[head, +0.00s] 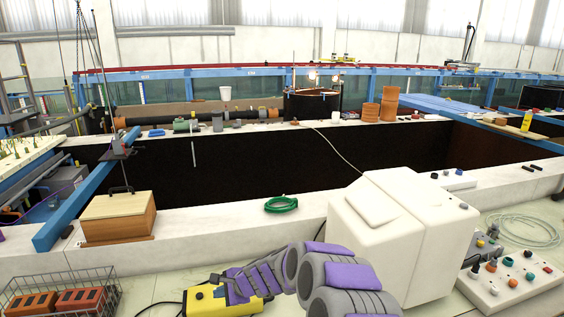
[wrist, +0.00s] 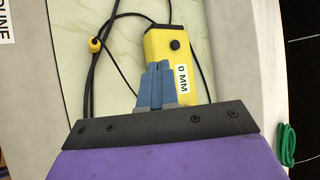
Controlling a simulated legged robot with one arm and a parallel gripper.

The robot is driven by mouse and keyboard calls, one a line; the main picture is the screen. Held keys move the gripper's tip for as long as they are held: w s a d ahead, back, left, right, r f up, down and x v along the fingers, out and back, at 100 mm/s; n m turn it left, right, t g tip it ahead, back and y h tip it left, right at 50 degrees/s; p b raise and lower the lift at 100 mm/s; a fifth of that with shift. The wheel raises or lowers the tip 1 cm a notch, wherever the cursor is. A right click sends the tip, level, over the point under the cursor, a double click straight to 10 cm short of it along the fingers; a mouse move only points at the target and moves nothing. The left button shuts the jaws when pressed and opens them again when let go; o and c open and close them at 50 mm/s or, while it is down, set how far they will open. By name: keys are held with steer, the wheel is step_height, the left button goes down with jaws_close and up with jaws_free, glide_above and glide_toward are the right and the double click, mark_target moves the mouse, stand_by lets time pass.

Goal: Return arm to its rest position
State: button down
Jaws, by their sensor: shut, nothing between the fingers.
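My arm, with purple and grey links, reaches in from the bottom of the head view toward the left. My gripper (wrist: 158,82) shows in the wrist view with its blue-grey fingers together and nothing between them. A yellow box (wrist: 166,45) with a black knob and a "0 MM" label lies beyond the fingers, partly covered by them. In the head view the yellow box (head: 203,301) sits on the pale floor, beside and partly behind my arm's end. I cannot tell whether the fingers touch it.
A green hose coil (head: 281,204) lies on the white ledge. A wooden box (head: 118,216) stands left, above a wire basket (head: 62,296) of bricks. A control panel (head: 512,278) stands right. A black cable (wrist: 112,40) runs beside the yellow box.

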steer(key=s+d+r+n+g, duration=0.1)
steer(key=s+d+r+n, duration=0.25)
steer(key=s, duration=0.25)
steer(key=s+d+r+n+g+h, duration=0.1)
steer(key=s+d+r+n, duration=0.15)
steer(key=s+r, duration=0.35)
steer(key=s+d+r+n+g, duration=0.1)
steer(key=s+d+r+n, duration=0.15)
steer(key=s, duration=0.45)
steer(key=s+d+r+n+g+h, duration=0.1)
steer(key=s+d+n+h, duration=0.3)
steer(key=s+d, duration=2)
steer(key=s+g+h, duration=0.1)
steer(key=s+h, duration=0.1)
steer(key=h, duration=0.1)
steer(key=shift+s+r+g+h, duration=0.15)
steer(key=shift+s+g+h, duration=0.15)
steer(key=shift+s+g, duration=0.1)
